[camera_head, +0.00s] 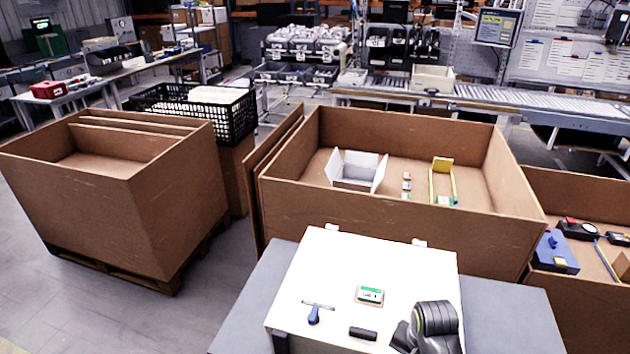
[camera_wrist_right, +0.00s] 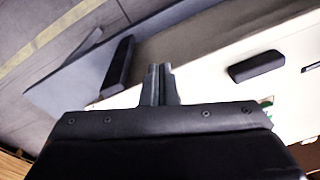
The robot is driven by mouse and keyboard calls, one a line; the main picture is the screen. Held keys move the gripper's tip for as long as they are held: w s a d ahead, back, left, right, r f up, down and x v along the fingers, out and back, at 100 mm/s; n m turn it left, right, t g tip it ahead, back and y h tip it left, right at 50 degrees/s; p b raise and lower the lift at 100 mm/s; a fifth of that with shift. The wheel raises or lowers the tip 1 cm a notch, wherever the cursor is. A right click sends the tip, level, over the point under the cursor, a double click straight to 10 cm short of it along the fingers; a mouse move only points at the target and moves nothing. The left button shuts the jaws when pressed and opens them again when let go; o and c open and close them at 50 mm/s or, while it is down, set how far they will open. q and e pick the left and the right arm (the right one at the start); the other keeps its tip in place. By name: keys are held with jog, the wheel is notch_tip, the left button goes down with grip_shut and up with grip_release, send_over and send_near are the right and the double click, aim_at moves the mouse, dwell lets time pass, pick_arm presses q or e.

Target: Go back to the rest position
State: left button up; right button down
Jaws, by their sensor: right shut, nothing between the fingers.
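My right gripper shows in the right wrist view (camera_wrist_right: 160,70), with its two fingers together and nothing between them. It is near the edge of the white work surface (camera_wrist_right: 210,93), with a strip of floor beyond. In the head view, a black arm part of mine with green trim (camera_head: 436,322) stands at the lower right of the white table (camera_head: 330,260); the fingertips cannot be made out there. My left gripper is in neither view.
On the white table lie a blue-handled tool (camera_head: 314,314), a green-and-white box (camera_head: 370,295) and a black block (camera_head: 363,333). The black block also shows in the wrist view (camera_wrist_right: 257,66). A large brown crate (camera_head: 400,225) stands behind, another (camera_head: 590,300) at right.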

jog(key=s+d+r+n+t+h, duration=0.15)
jog(key=s+d+n, duration=0.3)
jog(key=s, duration=0.65)
jog(key=s+d+r+n+t, duration=0.1)
jog(key=s+d+r+n, duration=0.3)
jog(key=s, duration=0.8)
notch_tip(320, 180, down, 33)
jog(key=d+m+g+b, duration=0.1)
jog(key=d+m+b, duration=0.15)
jog(key=b, duration=0.55)
pick_arm(q)
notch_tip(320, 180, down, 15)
jog(key=b, duration=0.6)
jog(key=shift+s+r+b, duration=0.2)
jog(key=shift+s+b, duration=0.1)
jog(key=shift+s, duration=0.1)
pick_arm(e)
jog(key=s+f, duration=0.7)
jog(key=f, duration=0.4)
jog(key=s+a+f+g, duration=0.1)
jog(key=s+f, duration=0.6)
jog(key=f, duration=0.5)
jog(key=shift+s+f+n, duration=0.3)
jog(key=shift+n, duration=0.1)
jog(key=shift+a+y, duration=0.1)
jog(key=shift+y, duration=0.15)
